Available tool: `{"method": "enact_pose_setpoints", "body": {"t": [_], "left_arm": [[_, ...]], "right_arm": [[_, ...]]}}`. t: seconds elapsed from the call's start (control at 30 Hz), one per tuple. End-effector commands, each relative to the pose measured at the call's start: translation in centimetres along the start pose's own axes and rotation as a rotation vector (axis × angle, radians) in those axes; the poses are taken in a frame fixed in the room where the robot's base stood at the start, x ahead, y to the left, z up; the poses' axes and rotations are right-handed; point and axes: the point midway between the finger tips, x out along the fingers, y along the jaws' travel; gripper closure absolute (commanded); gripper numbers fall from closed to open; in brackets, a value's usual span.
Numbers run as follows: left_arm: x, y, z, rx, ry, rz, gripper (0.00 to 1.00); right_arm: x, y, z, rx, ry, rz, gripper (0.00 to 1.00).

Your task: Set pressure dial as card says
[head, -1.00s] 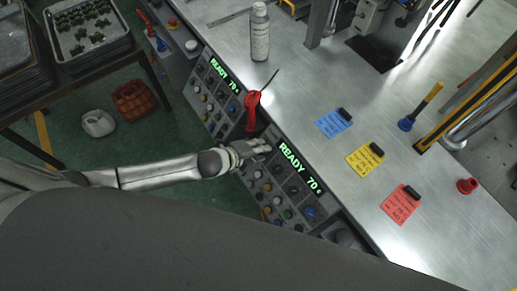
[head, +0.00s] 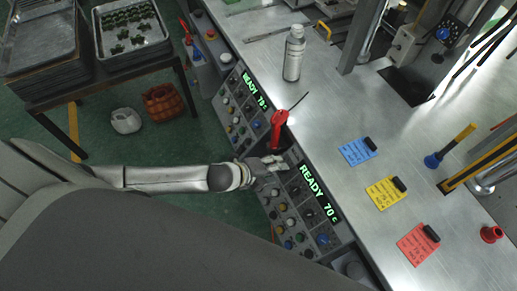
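A control panel (head: 285,215) with several knobs and buttons runs along the table's front edge. Its green display (head: 318,192) reads READY 70 c. Which knob is the pressure dial I cannot tell. Three cards lie on the table: blue (head: 357,151), yellow (head: 385,192) and red (head: 417,244), each with a black clip-like piece at a corner; their print is too small to read. My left gripper (head: 280,164) is at the upper left part of this panel, over or beside its knobs; contact and finger opening are unclear. My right gripper is not in view.
A second panel (head: 240,105) also reads READY 70. A bottle (head: 293,55), a blue-and-yellow tool (head: 447,148) and a red cup (head: 491,234) stand on the table.

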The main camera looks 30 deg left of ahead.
Motion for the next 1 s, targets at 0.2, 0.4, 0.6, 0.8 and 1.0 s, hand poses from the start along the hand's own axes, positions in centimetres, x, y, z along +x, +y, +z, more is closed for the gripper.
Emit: {"method": "enact_pose_setpoints", "body": {"t": [0.2, 0.4, 0.6, 0.8, 1.0], "left_arm": [[-4.2, 0.2, 0.0, 0.002, 0.000, 0.003, 0.52], [-7.2, 0.2, 0.0, 0.001, 0.000, 0.003, 0.52], [-8.6, 0.1, 0.0, 0.000, 0.000, 0.002, 0.52], [-8.8, 0.0, 0.0, 0.000, 0.001, 0.000, 0.52], [-8.8, 0.0, 0.0, 0.000, 0.001, 0.000, 0.52]], "right_arm": [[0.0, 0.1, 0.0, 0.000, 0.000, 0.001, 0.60], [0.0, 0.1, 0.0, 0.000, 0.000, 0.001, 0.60], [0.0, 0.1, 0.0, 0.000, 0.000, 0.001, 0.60], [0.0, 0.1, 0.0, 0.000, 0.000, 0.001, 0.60], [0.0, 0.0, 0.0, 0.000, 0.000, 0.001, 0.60]]}}
